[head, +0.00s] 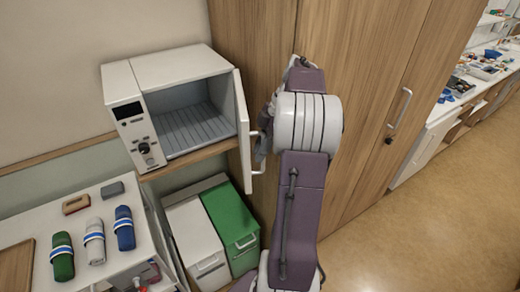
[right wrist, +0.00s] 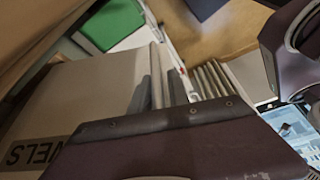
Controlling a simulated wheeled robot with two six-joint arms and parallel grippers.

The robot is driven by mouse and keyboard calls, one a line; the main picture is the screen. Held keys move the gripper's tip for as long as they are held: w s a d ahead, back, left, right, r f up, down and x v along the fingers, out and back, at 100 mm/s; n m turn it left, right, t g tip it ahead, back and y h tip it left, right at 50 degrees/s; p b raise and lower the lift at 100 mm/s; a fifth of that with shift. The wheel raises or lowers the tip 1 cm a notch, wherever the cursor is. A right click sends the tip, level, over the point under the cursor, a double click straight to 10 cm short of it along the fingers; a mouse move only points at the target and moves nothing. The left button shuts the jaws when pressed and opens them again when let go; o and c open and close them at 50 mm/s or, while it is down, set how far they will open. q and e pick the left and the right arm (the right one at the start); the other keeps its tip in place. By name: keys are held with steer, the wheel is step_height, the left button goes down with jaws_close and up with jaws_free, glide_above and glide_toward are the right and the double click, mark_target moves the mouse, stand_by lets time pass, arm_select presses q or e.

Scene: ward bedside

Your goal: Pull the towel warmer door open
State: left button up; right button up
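The towel warmer (head: 165,75) is a white box with a dark display and a knob on its front, standing on a wooden shelf at the left in the head view. Its door (head: 242,125) stands wide open, swung out to the right, and the grey ribbed interior shows. The door's pale handle (head: 257,153) is on its outer side. My right gripper (head: 264,133) is at the handle, mostly hidden behind my wrist. In the right wrist view the door (right wrist: 80,95) fills the left, with upside-down lettering. Whether the fingers grip the handle is unclear. My left gripper is out of view.
Below the warmer are a white bin (head: 195,240) and a green bin (head: 232,222). A side table (head: 105,195) with rolled towels stands at lower left. A tall wooden cabinet (head: 365,90) rises close behind my right arm. The floor (head: 430,220) at right is clear.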

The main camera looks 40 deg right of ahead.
steer(key=shift+r, duration=0.1)
steer(key=v, duration=0.7)
steer(key=shift+r, duration=0.15)
steer(key=shift+s, duration=0.15)
